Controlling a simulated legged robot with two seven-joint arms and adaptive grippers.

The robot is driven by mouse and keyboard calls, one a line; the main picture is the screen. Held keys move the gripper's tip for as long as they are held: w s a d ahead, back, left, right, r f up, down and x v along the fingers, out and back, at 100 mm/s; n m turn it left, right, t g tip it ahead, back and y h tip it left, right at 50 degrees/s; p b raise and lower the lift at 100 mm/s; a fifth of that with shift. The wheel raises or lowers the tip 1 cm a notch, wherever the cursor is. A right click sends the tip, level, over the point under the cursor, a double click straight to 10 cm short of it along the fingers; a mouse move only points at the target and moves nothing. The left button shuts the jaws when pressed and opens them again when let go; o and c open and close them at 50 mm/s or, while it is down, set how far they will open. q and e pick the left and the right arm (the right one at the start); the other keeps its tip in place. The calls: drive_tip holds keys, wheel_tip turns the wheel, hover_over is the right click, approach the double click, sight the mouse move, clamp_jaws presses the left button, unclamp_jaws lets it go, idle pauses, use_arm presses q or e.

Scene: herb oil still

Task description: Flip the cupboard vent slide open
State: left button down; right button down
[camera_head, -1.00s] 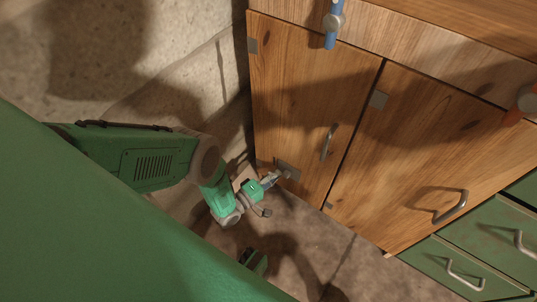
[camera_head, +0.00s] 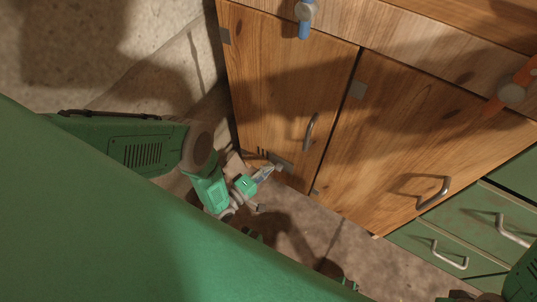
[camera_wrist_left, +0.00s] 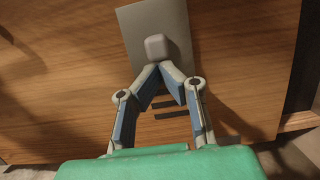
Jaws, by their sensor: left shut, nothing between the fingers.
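The vent slide (camera_head: 285,164), a grey plate, sits low on the left wooden cupboard door (camera_head: 285,90). It also shows in the left wrist view (camera_wrist_left: 133,22), with a pale block-like knob (camera_wrist_left: 155,47) on it. Dark vent slots (camera_head: 262,154) lie uncovered left of the plate; in the wrist view some slots (camera_wrist_left: 172,113) show below it, partly behind the fingers. My left gripper (camera_head: 270,170) is shut and empty, its tips (camera_wrist_left: 163,69) at the knob's near side, on the slot side. Whether they touch it I cannot tell. My right gripper is not visible.
The left door's handle (camera_head: 311,132) stands out above the slide. A second wooden door (camera_head: 415,130) and green drawers (camera_head: 450,240) are to the right. A blue lever (camera_head: 304,22) and an orange lever (camera_head: 512,88) are above. Stone floor (camera_head: 320,235) lies below.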

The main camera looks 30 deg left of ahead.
use_arm(q)
wheel_tip(320, 180, up, 10)
drive_tip(key=shift+f, duration=0.25)
idle(0.6)
drive_tip(key=shift+w+d+f+m+g, duration=0.15)
drive_tip(key=shift+d+m+g, duration=0.25)
drive_tip(key=shift+m+g, duration=0.4)
drive_tip(key=s+a+r+m+g+y, duration=0.25)
drive_tip(key=s+m+g, duration=0.25)
drive_tip(key=s, duration=0.3)
drive_tip(key=s+a+r+m+g+y, duration=0.1)
drive_tip(key=s+a+r+m+g, duration=0.3)
drive_tip(key=s, duration=0.4)
drive_tip(key=s+a+r+m+g+y, duration=0.2)
drive_tip(key=s+m+g, duration=0.35)
drive_tip(key=s, duration=0.25)
wheel_tip(320, 180, up, 16)
drive_tip(key=w+n+p, duration=0.1)
drive_tip(key=p, duration=1.5)
drive_tip(key=shift+d+p, duration=0.25)
drive_tip(key=shift+p, duration=0.15)
